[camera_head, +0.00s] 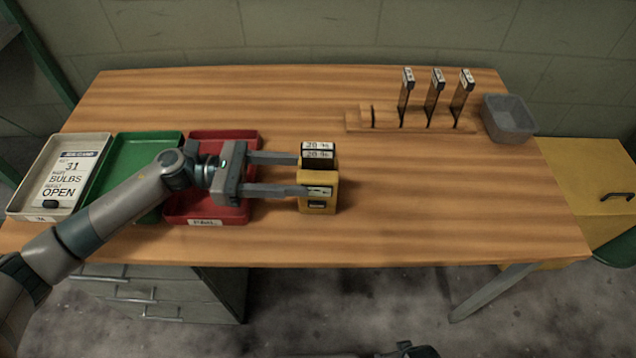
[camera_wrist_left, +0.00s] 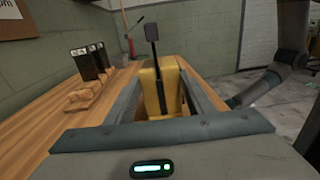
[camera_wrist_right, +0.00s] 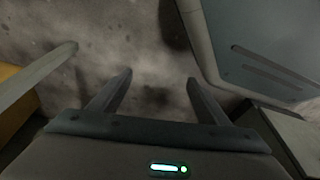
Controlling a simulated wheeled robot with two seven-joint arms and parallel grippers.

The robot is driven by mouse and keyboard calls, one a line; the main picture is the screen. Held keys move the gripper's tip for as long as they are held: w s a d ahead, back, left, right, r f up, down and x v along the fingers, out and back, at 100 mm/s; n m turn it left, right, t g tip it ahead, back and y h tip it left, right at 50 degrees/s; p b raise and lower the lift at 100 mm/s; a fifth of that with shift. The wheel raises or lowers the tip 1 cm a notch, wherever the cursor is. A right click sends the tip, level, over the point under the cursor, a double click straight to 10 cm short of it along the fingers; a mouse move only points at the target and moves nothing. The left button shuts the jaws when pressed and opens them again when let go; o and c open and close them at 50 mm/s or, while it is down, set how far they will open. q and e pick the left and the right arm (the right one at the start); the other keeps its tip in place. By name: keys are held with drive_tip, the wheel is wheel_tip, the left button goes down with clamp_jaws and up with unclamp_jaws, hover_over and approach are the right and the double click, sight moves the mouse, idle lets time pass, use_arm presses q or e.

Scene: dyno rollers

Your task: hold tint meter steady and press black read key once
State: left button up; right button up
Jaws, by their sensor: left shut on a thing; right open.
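The yellow tint meter (camera_head: 318,207) stands on the wooden table right of the red tray. My left gripper (camera_head: 303,174) is shut on it from the left, one finger on its far side and one on its near side. A dark sample with "20 %" labels (camera_head: 318,150) stands up at the meter's far end. The left wrist view shows the yellow meter (camera_wrist_left: 150,95) between the fingers, with a dark upright stalk in front of it. The meter's face has a small dark patch; I cannot tell whether it is the black read key. My right gripper (camera_wrist_right: 160,78) is open and empty above the floor.
Grey, green (camera_head: 145,150) and red (camera_head: 205,215) trays line the table's left. A wooden rack (camera_head: 385,124) with three dark samples and a grey bin (camera_head: 508,118) stand at the back right. The table right of the meter is clear. A yellow cabinet (camera_head: 590,185) stands at the right.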

drive_tip(key=shift+c, duration=0.3)
clamp_jaws()
idle(1.3)
